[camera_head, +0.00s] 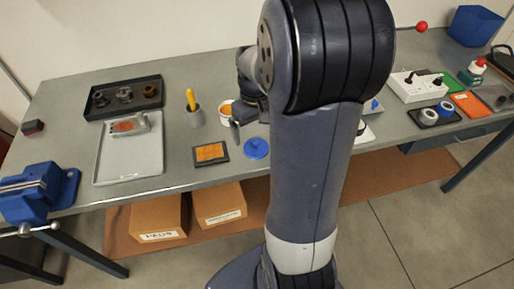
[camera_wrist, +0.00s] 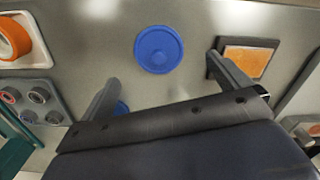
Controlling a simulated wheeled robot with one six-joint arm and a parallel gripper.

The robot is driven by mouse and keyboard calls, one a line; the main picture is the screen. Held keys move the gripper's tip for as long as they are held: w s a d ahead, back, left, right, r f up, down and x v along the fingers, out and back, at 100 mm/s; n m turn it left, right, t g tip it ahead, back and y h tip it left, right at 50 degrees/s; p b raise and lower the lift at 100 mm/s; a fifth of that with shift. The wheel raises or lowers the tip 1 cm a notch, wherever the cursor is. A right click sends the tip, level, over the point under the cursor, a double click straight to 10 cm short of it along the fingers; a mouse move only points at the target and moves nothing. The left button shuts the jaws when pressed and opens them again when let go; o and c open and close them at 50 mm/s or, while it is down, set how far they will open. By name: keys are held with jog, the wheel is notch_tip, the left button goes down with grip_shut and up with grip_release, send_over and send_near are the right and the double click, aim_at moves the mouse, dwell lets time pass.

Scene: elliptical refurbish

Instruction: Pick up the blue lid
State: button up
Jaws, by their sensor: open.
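The blue lid (camera_head: 256,148) is a round disc with a raised centre, lying flat on the grey workbench near its front edge. In the wrist view the lid (camera_wrist: 159,49) lies whole and uncovered beyond the gap between my fingers. My gripper (camera_wrist: 163,72) is open, with one finger to the left of the lid and one to the right, and nothing between them. In the head view my gripper (camera_head: 238,133) is just behind and left of the lid, partly hidden by my arm.
A dark-framed orange pad (camera_head: 210,153) lies left of the lid; it shows close to my right finger in the wrist view (camera_wrist: 246,62). A grey tray (camera_head: 128,172) lies farther left.

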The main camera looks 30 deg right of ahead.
aim_at(256, 141)
notch_tip(256, 141, down, 6)
jog(key=shift+d+r, duration=0.1)
dwell(0.4)
jog(key=c, duration=1.1)
